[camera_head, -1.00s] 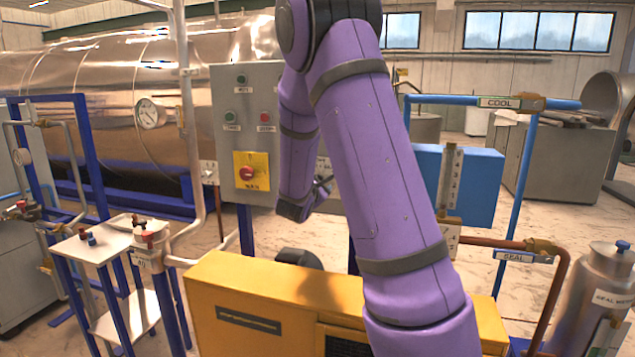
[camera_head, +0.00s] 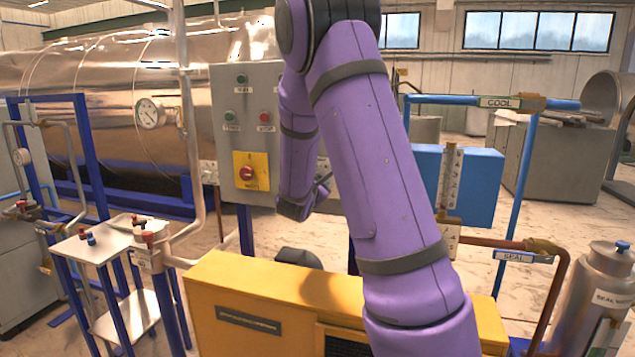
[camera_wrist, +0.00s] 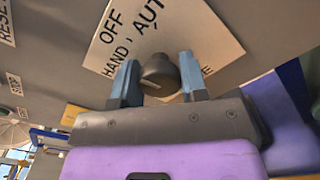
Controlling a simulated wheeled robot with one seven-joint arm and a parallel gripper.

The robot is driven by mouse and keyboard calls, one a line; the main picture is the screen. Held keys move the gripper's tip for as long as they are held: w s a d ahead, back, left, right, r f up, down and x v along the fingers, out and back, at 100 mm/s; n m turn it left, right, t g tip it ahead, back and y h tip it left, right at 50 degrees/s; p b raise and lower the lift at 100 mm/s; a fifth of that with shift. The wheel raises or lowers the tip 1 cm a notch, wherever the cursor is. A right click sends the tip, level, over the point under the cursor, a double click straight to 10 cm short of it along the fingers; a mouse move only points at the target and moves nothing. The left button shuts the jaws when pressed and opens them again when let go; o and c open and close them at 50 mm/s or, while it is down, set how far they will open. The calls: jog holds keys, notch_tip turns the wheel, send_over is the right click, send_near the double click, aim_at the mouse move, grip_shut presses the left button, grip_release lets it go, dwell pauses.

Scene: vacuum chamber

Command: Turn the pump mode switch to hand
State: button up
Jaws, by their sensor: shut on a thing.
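The pump mode switch is a dark round knob (camera_wrist: 158,70) on a white label plate (camera_wrist: 205,35) in the wrist view. The plate reads OFF, AUTO and HAND, with another word partly hidden by the gripper. A pale line shows on the knob's near edge; I cannot tell which word it marks. My gripper (camera_wrist: 158,82) has its two blue-grey fingers on either side of the knob and is shut on it. In the head view, my gripper (camera_head: 318,192) is small and partly behind my purple arm, which hides the knob.
A grey control box (camera_head: 228,105) carries several buttons and a yellow plate with a red switch (camera_head: 247,173), left of my gripper. A yellow machine housing (camera_head: 215,285) stands below my arm. A blue box (camera_head: 480,185) and blue pipe frame stand to the right.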

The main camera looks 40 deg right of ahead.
jog(key=n, duration=0.3)
jog(key=shift+n, duration=2.4)
jog(key=o, duration=0.9)
jog(key=shift+o, duration=0.2)
jog(key=v, duration=1)
jog(key=shift+s+a, duration=0.25)
jog(key=shift+a, duration=0.05)
